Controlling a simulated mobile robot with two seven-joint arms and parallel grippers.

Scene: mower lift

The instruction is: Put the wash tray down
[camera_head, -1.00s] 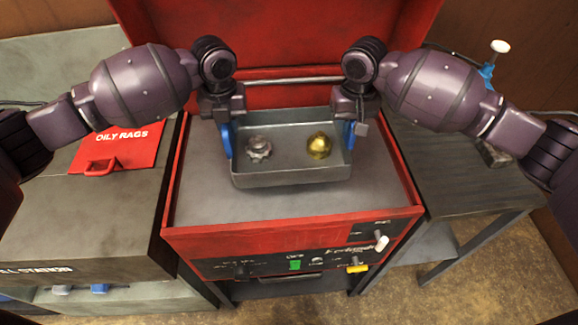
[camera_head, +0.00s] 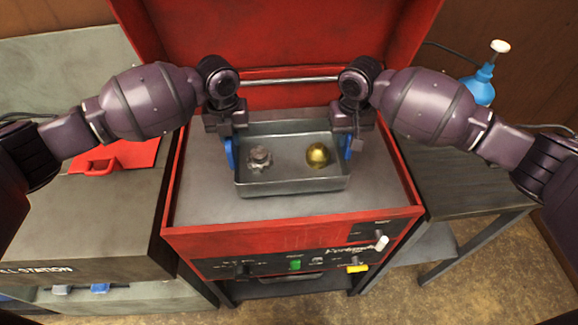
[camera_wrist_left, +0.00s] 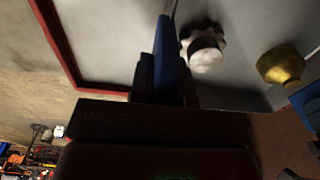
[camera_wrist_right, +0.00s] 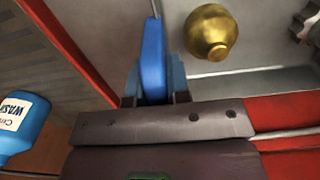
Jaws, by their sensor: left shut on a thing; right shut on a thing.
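The grey metal wash tray (camera_head: 292,186) is in the head view, over the grey top of the red washer cabinet. A silver gear-like part (camera_head: 258,158) and a brass part (camera_head: 317,155) lie in it. My left gripper (camera_head: 229,150) is shut on the tray's left blue handle (camera_wrist_left: 172,60). My right gripper (camera_head: 347,145) is shut on the right blue handle (camera_wrist_right: 153,60). The tray looks level. I cannot tell whether its underside touches the grey surface (camera_head: 290,212).
The red cabinet (camera_head: 290,240) has a raised red lid (camera_head: 285,45) behind the tray. A bench with a red rag-bin lid (camera_head: 115,158) stands at left. A dark side table (camera_head: 450,185) and a blue bottle (camera_head: 480,85) are at right.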

